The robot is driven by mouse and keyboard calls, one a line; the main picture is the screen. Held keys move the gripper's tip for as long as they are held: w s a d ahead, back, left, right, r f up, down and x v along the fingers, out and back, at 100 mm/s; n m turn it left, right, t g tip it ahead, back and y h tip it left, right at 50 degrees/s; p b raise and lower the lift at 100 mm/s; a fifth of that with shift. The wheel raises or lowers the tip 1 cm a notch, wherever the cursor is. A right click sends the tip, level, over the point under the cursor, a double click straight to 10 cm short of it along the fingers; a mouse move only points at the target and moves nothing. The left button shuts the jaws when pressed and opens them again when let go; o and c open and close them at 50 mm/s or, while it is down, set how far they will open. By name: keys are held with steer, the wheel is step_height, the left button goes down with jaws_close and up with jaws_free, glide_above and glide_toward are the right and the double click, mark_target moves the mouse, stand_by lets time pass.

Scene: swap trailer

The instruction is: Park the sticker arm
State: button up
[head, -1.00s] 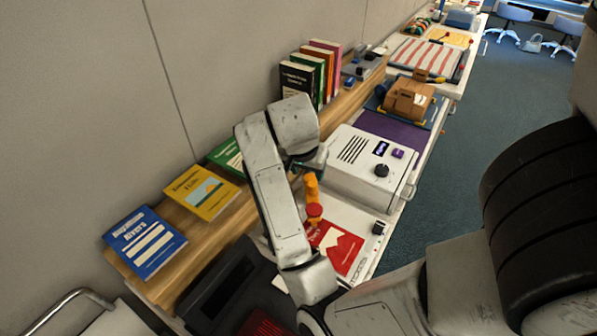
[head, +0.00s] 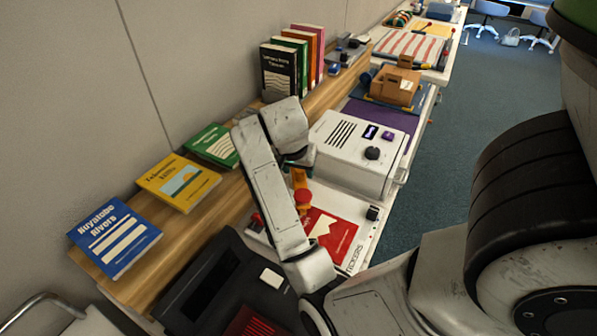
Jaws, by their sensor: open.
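The orange sticker arm (head: 300,178) with a round red knob (head: 303,197) stands on the white sticker station (head: 352,257), whose front edge carries lettering. A red sheet with a white shape (head: 331,232) lies on the station beside the knob. My gripper (head: 299,161) is open at the end of my white arm, just above and behind the orange piece. My wrist hides much of its fingers, and I cannot tell whether they touch the sticker arm. My arm links hide the left part of the station.
A white machine (head: 345,160) with a dark knob stands just behind the station. A dark device (head: 217,280) lies in front. Blue (head: 115,238), yellow (head: 178,182) and green (head: 212,145) books lie on the wooden shelf at left. Open carpet (head: 440,165) is to the right.

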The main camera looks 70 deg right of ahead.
steer(key=shift+d+f, duration=0.1)
steer(key=shift+f, duration=0.15)
steer(key=shift+c, duration=0.5)
jaws_close()
